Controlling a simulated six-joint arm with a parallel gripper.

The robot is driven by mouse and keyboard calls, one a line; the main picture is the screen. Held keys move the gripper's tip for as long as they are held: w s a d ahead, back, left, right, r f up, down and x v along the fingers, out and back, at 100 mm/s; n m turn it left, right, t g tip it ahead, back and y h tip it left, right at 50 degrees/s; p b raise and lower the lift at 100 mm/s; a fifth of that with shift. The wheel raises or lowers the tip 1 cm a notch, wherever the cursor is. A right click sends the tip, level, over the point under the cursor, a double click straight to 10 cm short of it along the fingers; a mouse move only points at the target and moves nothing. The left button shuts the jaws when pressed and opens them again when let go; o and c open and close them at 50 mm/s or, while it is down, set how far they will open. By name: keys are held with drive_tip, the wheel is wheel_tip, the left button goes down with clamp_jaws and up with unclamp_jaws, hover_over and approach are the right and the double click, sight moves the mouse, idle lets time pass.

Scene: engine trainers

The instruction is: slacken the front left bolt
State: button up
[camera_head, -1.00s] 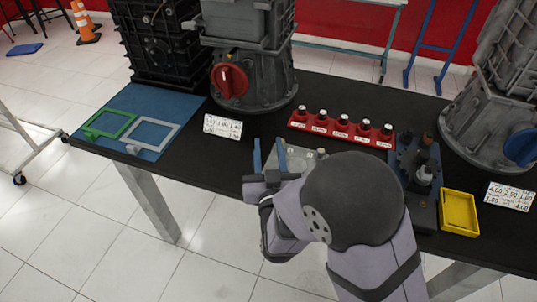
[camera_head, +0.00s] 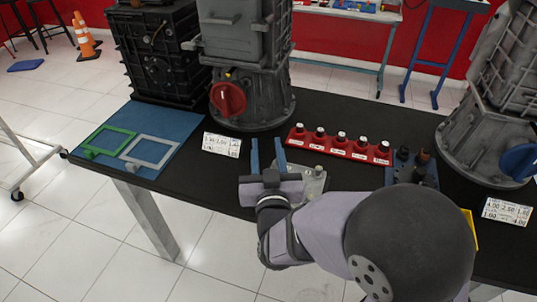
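My gripper (camera_head: 267,150) has two upright blue fingers with a clear gap between them. A small silver plate (camera_head: 315,185) lies just right of the fingers, partly covered by my gripper and arm. It carries a small raised part, too small to make out. No bolt can be clearly told as the front left one. A grey engine housing (camera_head: 262,105) with a red knob (camera_head: 228,99) stands behind my gripper.
Beyond are a dark tool block (camera_head: 411,172), a yellow tray (camera_head: 472,228) mostly hidden by my arm, and another grey housing (camera_head: 490,130). A blue mat (camera_head: 172,160) with green and grey frames lies left.

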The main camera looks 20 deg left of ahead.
drive_tip(key=s+f+m+h+b, duration=0.2)
drive_tip(key=f+h, duration=0.1)
drive_tip(key=s+f+m+t+h+b, duration=0.1)
drive_tip(key=s+f+m+h+b, duration=0.1)
drive_tip(key=f+h+b, duration=0.1)
drive_tip(key=s+f+m+h+b, duration=0.1)
drive_tip(key=s+f+h+b, duration=0.1)
drive_tip(key=f+h, duration=0.1)
drive_tip(key=shift+s+d+m+t+b, duration=0.15)
drive_tip(key=shift+d+m+t+b, duration=0.15)
drive_tip(key=shift+d+m+b, duration=0.1)
drive_tip(key=shift+s+f, duration=0.2)
drive_tip(key=shift+s, duration=0.05)
drive_tip(key=shift+w+d, duration=0.2)
drive_tip(key=shift+w, duration=1.05)
drive_tip(key=shift+w+d, duration=0.15)
drive_tip(key=shift+w, duration=1.05)
drive_tip(key=shift+w+d, duration=0.2)
drive_tip(key=shift+w, duration=1.05)
clamp_jaws()
